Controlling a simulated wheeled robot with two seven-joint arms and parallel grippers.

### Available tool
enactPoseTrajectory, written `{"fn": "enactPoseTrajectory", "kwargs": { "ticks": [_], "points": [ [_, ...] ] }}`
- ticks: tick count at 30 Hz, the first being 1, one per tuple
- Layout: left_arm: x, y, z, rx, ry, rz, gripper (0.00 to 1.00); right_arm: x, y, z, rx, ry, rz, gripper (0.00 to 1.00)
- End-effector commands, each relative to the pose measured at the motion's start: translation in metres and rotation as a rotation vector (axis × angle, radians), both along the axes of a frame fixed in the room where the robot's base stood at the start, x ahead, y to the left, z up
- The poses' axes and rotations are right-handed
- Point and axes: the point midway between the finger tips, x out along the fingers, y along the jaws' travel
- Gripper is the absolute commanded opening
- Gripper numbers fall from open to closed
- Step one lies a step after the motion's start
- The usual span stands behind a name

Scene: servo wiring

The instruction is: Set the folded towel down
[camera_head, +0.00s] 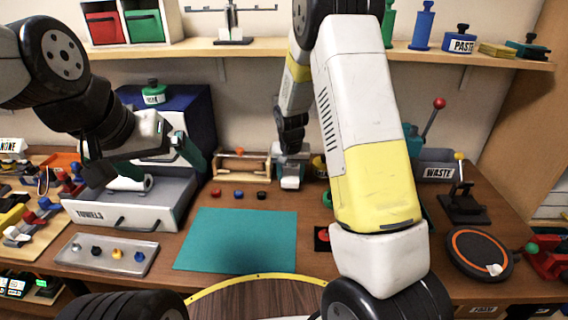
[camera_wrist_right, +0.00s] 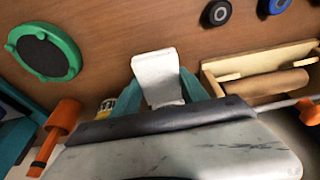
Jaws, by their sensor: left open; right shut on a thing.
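My right gripper (camera_wrist_right: 158,92) is shut on the folded towel (camera_wrist_right: 158,72), a small white cloth that sticks out between its teal fingers in the right wrist view. In the head view this gripper (camera_head: 290,180) is at the back middle of the table, beside the wooden roller stand. Whether the towel touches the table is unclear. My left gripper (camera_head: 145,163) is open, its dark green fingers spread over the open drawer marked TOWELS (camera_head: 120,215). A white rolled towel (camera_head: 130,184) lies in that drawer under the gripper.
A teal mat (camera_head: 238,240) lies clear on the table. The roller stand (camera_head: 240,165) and several coloured knobs are behind it. A metal tray (camera_head: 108,253) with small knobs is at left. A round black pad (camera_head: 480,253) and a WASTE bin (camera_head: 438,172) are at right.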

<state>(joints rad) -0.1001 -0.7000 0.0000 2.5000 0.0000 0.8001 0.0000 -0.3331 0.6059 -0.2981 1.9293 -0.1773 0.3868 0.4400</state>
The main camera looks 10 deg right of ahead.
Motion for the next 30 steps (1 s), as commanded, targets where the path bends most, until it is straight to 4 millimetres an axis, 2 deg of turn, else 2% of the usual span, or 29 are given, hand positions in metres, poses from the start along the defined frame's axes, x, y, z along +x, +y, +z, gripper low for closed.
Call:
{"fn": "enactPoseTrajectory", "kwargs": {
  "ticks": [7, 8, 11, 23, 26, 30],
  "points": [
    [0.000, 0.000, 0.000, 0.000, 0.000, 0.000, 1.00, 0.000, 0.000, -0.005, 0.000, -0.001, 0.000, 0.13],
    [0.000, 0.000, 0.000, 0.000, 0.000, 0.000, 1.00, 0.000, 0.000, -0.005, 0.000, -0.001, 0.000, 0.54],
    [0.000, 0.000, 0.000, 0.000, 0.000, 0.000, 1.00, 0.000, 0.000, -0.005, 0.000, -0.001, 0.000, 0.73],
    [0.000, 0.000, 0.000, 0.000, 0.000, 0.000, 1.00, 0.000, 0.000, 0.000, 0.001, -0.002, 0.000, 0.73],
    [0.000, 0.000, 0.000, 0.000, 0.000, 0.000, 1.00, 0.000, 0.001, 0.013, 0.001, -0.004, 0.001, 0.73],
    [0.000, 0.000, 0.000, 0.000, 0.000, 0.000, 1.00, -0.008, 0.003, 0.042, 0.002, -0.005, 0.002, 0.73]
  ]
}}
